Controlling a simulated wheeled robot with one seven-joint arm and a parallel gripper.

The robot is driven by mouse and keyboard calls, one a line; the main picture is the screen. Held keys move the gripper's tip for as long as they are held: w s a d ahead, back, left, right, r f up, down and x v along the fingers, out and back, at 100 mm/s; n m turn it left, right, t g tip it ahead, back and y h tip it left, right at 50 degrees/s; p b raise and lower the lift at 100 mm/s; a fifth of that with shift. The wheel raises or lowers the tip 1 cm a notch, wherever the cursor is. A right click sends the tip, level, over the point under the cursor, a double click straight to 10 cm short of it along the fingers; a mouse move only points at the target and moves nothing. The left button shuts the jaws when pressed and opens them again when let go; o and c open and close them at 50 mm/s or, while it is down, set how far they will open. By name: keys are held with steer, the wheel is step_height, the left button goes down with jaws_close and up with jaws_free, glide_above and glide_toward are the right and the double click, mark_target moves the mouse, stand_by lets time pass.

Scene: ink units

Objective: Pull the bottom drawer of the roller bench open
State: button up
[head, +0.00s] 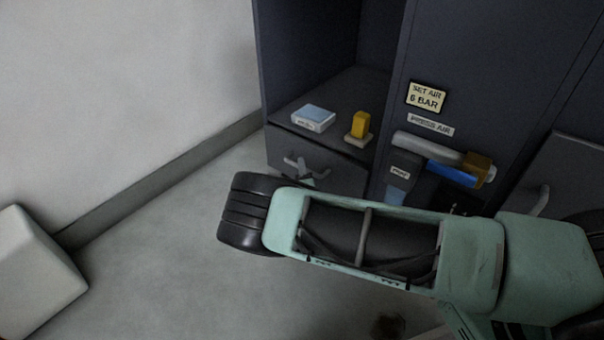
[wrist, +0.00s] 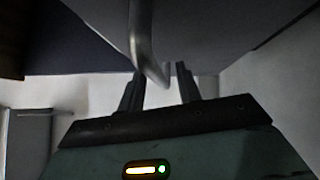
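The dark grey bench has a drawer (head: 335,167) low at its left, under a shelf. Its front looks flush with the bench. A pale metal handle (head: 292,162) stands out from that front. In the wrist view the handle (wrist: 143,45) comes down from the top, and its bent end lies between my fingertips. My gripper (wrist: 160,83) is open, its two dark fingers apart on either side of the handle end. I cannot tell whether a finger touches it. In the head view my arm hides most of the gripper and the lower part of the drawer front.
A blue-and-white box (head: 313,118) and a yellow block on a pale base (head: 360,126) sit on the shelf above. A blue and grey roller unit (head: 440,163) is at right, below a "SET AIR 6 BAR" sign (head: 426,97). A white block (head: 35,270) stands at left; floor between is clear.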

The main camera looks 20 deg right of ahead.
steer(key=shift+w+r, duration=0.1)
steer(key=shift+w, duration=0.45)
jaws_close()
steer(key=s+a, duration=0.7)
steer(key=a, duration=0.3)
steer(key=s+a, duration=0.7)
steer(key=a, duration=0.2)
steer(key=shift+s+a, duration=0.35)
steer(key=shift+a, duration=0.05)
jaws_free()
steer(key=shift+s, duration=0.1)
